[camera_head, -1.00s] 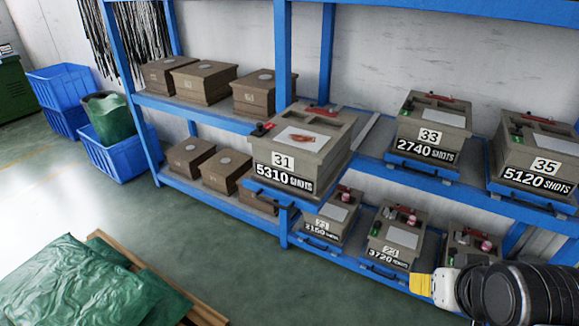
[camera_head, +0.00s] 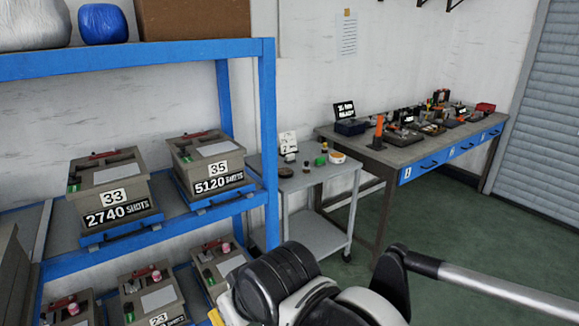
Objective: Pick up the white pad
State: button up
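I cannot tell which thing is the white pad. Flat white rectangles lie on the lids of the grey box 33 (camera_head: 118,172) and the grey box 35 (camera_head: 215,147) on the blue rack. A small orange dish with a whitish top (camera_head: 337,157) stands on the grey cart (camera_head: 318,176). My arm reaches in from the lower right, its black and white links at the bottom middle. A yellow part shows at its left end, cut off by the lower edge. My gripper's fingers cannot be made out.
The blue rack (camera_head: 270,150) fills the left, with more boxes on its lower shelf. A workbench (camera_head: 400,160) with many small tools stands behind the cart on the right. A grey shutter (camera_head: 545,110) closes the far right. Green floor (camera_head: 460,230) lies open in front of the bench.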

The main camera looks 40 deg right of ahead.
aim_at(290, 158)
jog(key=z, duration=1.2)
jog(key=u, duration=1.85)
jog(key=z, duration=1.85)
jog(key=i+l+u, duration=0.25)
jog(key=i, duration=0.15)
jog(key=i+l+u, duration=0.2)
jog(key=i, duration=0.15)
jog(key=i+l+u, duration=0.5)
jog(key=i+l, duration=0.15)
jog(key=i+l+u, duration=0.2)
jog(key=l, duration=0.35)
jog(key=i+l+u, duration=0.25)
jog(key=l, duration=0.2)
jog(key=i+l+u, duration=0.25)
jog(key=l, duration=0.3)
jog(key=i+l+u, duration=0.2)
jog(key=l, duration=0.35)
jog(key=k+j, duration=0.05)
jog(key=k, duration=0.05)
